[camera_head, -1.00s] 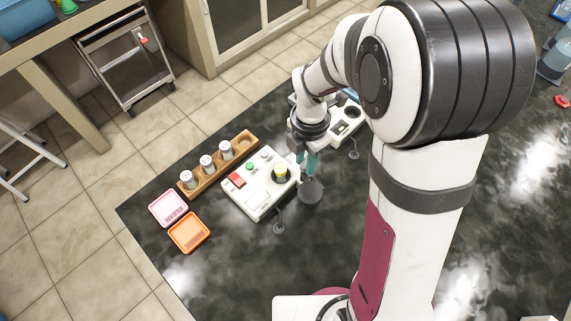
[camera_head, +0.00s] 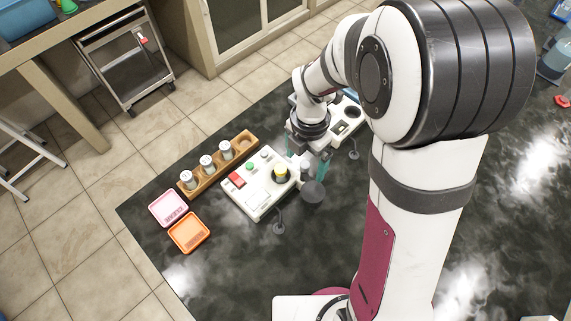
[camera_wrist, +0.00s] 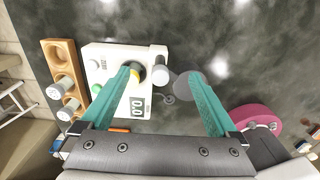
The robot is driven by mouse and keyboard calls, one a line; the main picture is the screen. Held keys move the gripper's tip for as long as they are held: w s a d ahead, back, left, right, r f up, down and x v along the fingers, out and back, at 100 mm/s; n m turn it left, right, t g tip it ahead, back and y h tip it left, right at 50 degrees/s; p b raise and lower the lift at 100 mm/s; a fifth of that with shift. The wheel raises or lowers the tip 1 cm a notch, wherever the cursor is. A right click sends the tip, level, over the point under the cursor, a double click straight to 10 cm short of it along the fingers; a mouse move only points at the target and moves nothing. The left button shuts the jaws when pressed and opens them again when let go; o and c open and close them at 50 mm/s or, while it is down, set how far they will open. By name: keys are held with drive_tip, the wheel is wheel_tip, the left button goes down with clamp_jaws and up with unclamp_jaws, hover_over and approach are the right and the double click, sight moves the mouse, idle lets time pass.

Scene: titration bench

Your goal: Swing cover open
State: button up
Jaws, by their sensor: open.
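The cover looks to be a dark grey disc (camera_head: 313,191), to the right of the white instrument (camera_head: 258,197) and clear of its yellow-rimmed well (camera_head: 281,174). In the wrist view the disc (camera_wrist: 190,88) sits beside a small white cylinder (camera_wrist: 158,78). My gripper (camera_head: 308,172) is open, its teal fingers wide apart. In the wrist view, one finger of my gripper (camera_wrist: 167,78) reaches over the yellow-rimmed well (camera_wrist: 136,72), partly hiding it, and the other lies over the disc's right edge. Nothing is held. I cannot tell whether a finger touches anything.
A wooden rack (camera_head: 215,170) with several bottles stands left of the instrument. A pink tray (camera_head: 168,208) and an orange tray (camera_head: 189,232) lie at the lower left. A white device (camera_head: 347,122) stands behind my wrist. The dark bench in front is mostly clear.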

wheel_tip(320, 180, up, 7)
drive_tip(key=shift+f, duration=0.15)
idle(0.4)
drive_tip(key=shift+r, duration=0.2)
drive_tip(key=s+d+r+m+y, duration=0.1)
drive_tip(key=s+r+m, duration=0.1)
drive_tip(key=s+m, duration=0.8)
drive_tip(key=s+d+r+m, duration=0.1)
drive_tip(key=s+m, duration=0.9)
drive_tip(key=m, duration=1.2)
drive_tip(key=shift+r+m+y, duration=0.3)
drive_tip(key=shift+r+y, duration=0.1)
drive_tip(key=shift+r, duration=0.3)
